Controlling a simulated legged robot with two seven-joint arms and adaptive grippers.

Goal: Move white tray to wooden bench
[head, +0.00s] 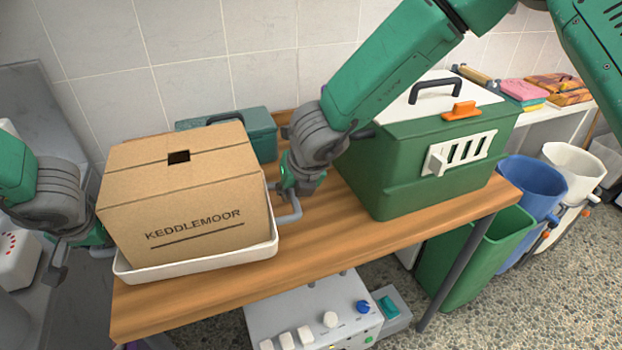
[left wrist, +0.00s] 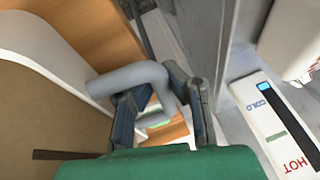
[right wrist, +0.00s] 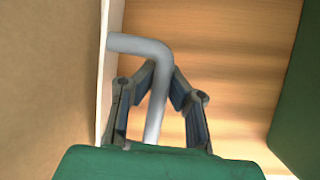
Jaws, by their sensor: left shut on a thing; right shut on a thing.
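The white tray (head: 205,262) is at the left end of the wooden bench (head: 370,250) with a cardboard box marked KEDDLEMOOR (head: 190,205) in it. I cannot tell whether its base touches the bench top. My left gripper (head: 92,252) is shut on the tray's left grey handle (left wrist: 130,78). My right gripper (head: 289,196) is shut on the right grey handle (head: 291,212), which also shows in the right wrist view (right wrist: 150,55). The tray looks about level.
A green crate with a white lid (head: 400,165) stands on the bench right of my right gripper. A teal case (head: 258,135) sits behind the box. A grey control unit (head: 310,310) is below the bench. Bins (head: 530,185) stand at right.

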